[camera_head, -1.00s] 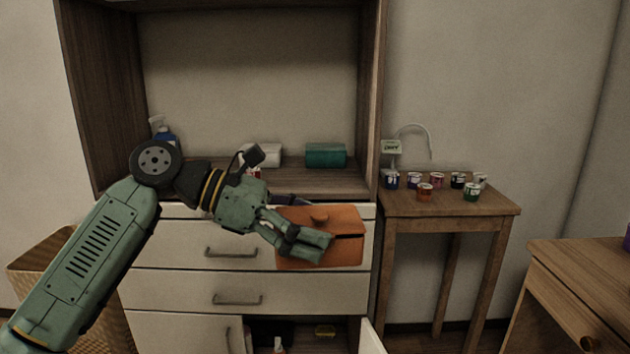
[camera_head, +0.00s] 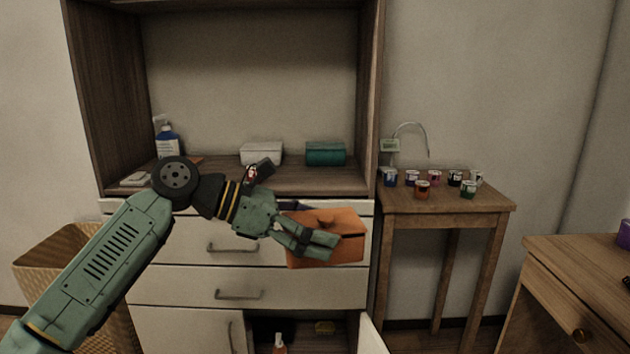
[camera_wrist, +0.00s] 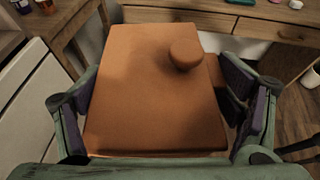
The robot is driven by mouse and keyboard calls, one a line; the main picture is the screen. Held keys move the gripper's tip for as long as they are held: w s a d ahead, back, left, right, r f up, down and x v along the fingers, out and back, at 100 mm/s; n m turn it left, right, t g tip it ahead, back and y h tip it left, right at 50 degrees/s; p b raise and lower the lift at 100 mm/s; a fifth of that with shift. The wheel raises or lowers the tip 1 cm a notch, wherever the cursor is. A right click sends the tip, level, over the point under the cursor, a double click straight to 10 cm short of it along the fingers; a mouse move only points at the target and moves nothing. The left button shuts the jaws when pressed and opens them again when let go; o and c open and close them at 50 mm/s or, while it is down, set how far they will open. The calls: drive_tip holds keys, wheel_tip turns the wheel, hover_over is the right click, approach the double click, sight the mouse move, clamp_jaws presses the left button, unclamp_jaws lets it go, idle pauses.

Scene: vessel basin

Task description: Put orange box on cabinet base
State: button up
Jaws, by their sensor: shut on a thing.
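The orange box (camera_head: 335,248) has a round knob on its lid. My gripper (camera_head: 318,243) is shut on it and holds it up in front of the cabinet drawers, below the level of the open shelf. In the wrist view the orange box (camera_wrist: 155,90) fills the middle, with a finger along each side. The cabinet base (camera_head: 300,181) is the wooden shelf surface of the open upper section. It lies behind and above the box, and my arm hides part of its front.
A side table (camera_head: 445,200) at right holds several small cups. A lower cabinet door (camera_head: 371,338) stands open. A basket (camera_head: 62,255) is at left.

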drive_tip(key=w+f+n+t+y, duration=0.25)
drive_tip(key=w+f, duration=0.25)
drive_tip(key=f, duration=0.5)
drive_tip(key=w+f+n+t+y, duration=0.1)
drive_tip(key=w+f+n+t, duration=0.25)
drive_tip(key=w+f, duration=0.4)
drive_tip(key=w+f+n+t+y, duration=0.2)
drive_tip(key=w+f+n+t, duration=0.15)
drive_tip(key=f, duration=0.85)
drive_tip(key=s+f+n+y, duration=0.2)
drive_tip(key=s+f, duration=0.2)
drive_tip(key=f, duration=0.5)
drive_tip(key=s+f+n+t+y, duration=0.1)
drive_tip(key=s+f+n+y, duration=0.1)
drive_tip(key=f, duration=0.8)
drive_tip(key=s+f+n+t+y, duration=0.1)
drive_tip(key=s+f+y, duration=0.3)
drive_tip(key=f, duration=0.6)
drive_tip(key=shift+s+a+f+n, duration=0.2)
drive_tip(key=shift+s+n, duration=0.65)
drive_tip(key=shift+s, duration=0.4)
